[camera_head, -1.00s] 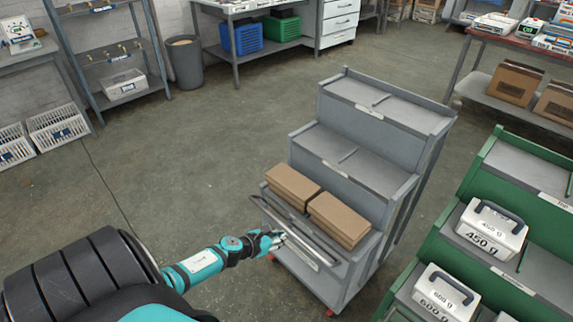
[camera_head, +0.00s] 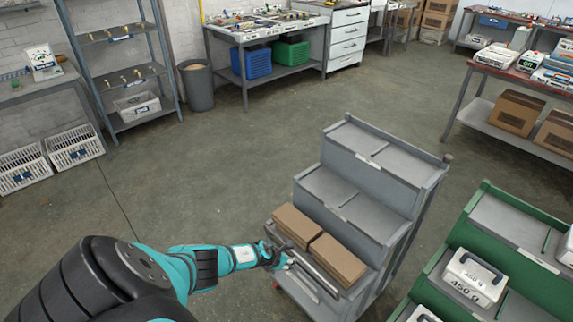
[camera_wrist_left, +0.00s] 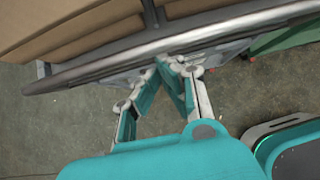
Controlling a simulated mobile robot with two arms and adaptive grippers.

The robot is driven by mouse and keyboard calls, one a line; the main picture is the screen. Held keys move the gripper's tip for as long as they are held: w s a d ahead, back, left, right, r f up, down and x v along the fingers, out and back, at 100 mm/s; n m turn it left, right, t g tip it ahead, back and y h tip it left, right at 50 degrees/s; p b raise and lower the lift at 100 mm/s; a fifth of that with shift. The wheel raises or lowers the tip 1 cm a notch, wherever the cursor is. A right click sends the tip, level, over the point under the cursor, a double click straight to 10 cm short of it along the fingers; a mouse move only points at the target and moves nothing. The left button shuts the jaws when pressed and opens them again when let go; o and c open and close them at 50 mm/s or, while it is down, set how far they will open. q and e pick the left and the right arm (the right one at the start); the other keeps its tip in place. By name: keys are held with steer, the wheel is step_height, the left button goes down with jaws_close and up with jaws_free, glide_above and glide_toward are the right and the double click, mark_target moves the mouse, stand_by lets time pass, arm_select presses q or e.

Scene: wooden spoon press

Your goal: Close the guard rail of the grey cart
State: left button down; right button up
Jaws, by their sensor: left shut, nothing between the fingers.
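The grey cart (camera_head: 392,172) is stepped, with two brown boxes (camera_head: 338,259) on its lowest step. Its guard rail (camera_head: 318,273), a grey metal bar, runs across the front of these boxes, close to them. My left gripper (camera_head: 281,260) is at the front of the rail, near its middle to left part. In the left wrist view the rail (camera_wrist_left: 120,56) crosses just beyond the fingertips (camera_wrist_left: 170,64), which are together, empty and at or against the bar. Whether they touch it is hard to tell. My right gripper is not in view.
A green stepped cart (camera_head: 456,237) with a white labelled weight (camera_head: 473,278) stands close on the right. Open floor (camera_head: 210,165) lies left of the grey cart. Shelves, a bin (camera_head: 197,86) and workbenches stand farther back.

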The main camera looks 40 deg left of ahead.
arm_select(q)
steer(key=shift+w+r, duration=0.4)
steer(key=shift+w, duration=0.25)
